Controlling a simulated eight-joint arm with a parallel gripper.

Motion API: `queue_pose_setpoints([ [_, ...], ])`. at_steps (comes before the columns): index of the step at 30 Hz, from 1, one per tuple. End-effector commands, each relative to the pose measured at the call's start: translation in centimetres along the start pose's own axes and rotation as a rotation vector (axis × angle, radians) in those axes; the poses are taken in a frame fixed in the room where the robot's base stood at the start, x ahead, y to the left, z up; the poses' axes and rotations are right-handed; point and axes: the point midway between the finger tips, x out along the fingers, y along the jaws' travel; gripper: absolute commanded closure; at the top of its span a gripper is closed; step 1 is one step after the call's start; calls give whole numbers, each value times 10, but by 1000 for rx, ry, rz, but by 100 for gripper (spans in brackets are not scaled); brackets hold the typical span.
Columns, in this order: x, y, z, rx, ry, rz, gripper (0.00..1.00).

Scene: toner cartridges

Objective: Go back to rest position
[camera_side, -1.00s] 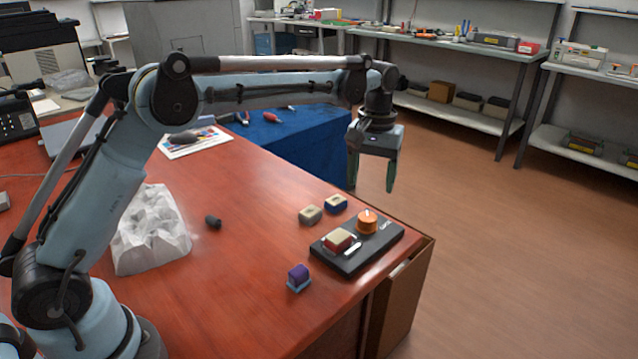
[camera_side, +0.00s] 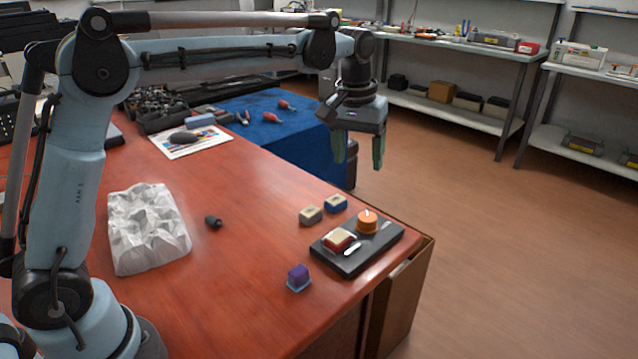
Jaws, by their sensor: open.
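My gripper (camera_side: 358,158) is open and empty, its two green fingers pointing down. It hangs in the air above and behind the small blocks, near the desk's right edge. Below it, a black base plate (camera_side: 352,268) lies at the desk's right corner. An orange round knob (camera_side: 367,222) and a red and cream block (camera_side: 340,240) sit on the plate. A beige block (camera_side: 311,215) and a blue block with a beige top (camera_side: 335,204) stand just behind the plate. A purple block with a light blue base (camera_side: 298,277) stands at the front edge.
A crumpled white object (camera_side: 147,228) and a small black cylinder (camera_side: 214,222) lie on the red desk (camera_side: 240,250). A blue-covered table (camera_side: 265,130) with red-handled tools stands behind. Shelves (camera_side: 460,115) line the back wall. The floor at right is clear.

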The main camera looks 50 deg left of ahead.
Motion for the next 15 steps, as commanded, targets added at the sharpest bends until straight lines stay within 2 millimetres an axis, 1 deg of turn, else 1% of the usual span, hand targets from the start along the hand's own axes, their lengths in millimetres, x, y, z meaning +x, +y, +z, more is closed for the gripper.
queue_pose_setpoints([
  [1, -7, -6, 9, 16, 24, 9, 31],
  [3, -15, -14, 20, 41, 58, 22, 31],
  [7, -25, -29, 43, 86, 124, 42, 31],
  [11, -29, -44, 68, 130, 191, 58, 31],
  [15, -27, -60, 97, 179, 265, 71, 31],
])
